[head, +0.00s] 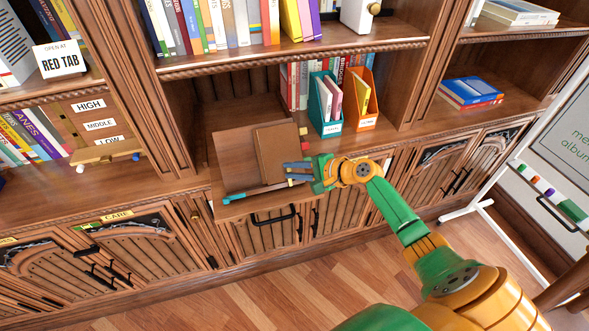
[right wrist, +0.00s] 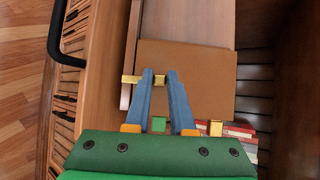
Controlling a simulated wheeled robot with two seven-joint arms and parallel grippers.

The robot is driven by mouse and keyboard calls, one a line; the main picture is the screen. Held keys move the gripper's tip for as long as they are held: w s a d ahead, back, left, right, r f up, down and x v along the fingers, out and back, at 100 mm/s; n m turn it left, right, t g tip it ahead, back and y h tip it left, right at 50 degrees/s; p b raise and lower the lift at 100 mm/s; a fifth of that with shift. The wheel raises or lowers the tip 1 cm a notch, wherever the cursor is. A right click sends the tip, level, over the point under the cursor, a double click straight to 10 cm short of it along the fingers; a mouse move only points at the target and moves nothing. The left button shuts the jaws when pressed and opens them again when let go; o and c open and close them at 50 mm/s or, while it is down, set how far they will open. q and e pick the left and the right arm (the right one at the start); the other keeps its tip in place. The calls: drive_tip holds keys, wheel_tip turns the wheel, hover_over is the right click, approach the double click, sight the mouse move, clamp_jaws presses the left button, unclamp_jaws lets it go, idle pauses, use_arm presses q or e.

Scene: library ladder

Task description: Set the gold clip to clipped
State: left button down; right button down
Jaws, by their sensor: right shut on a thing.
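A gold clip (right wrist: 130,79) shows in the right wrist view at the near edge of a brown board or folder (right wrist: 195,65). Its bar runs between the blue fingertips of my right gripper (right wrist: 160,74), which are shut on it. In the head view my right gripper (head: 288,171) reaches in from the right to the brown folder (head: 275,152), which lies on a fold-down wooden panel (head: 232,150). The fingers hide the clip there. I cannot tell whether the clip is clipped. My left gripper is not in view.
Teal (head: 323,105) and orange (head: 362,100) file holders stand behind on the shelf. More gold pieces (right wrist: 216,128) show beside the fingers. A whiteboard (head: 565,140) stands at right; the floor in front is clear.

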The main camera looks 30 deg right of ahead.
drive_tip(key=shift+f, duration=0.1)
drive_tip(key=c, duration=0.8)
unclamp_jaws()
drive_tip(key=shift+a, duration=0.1)
drive_tip(key=shift+o, duration=0.2)
drive_tip(key=v, duration=0.7)
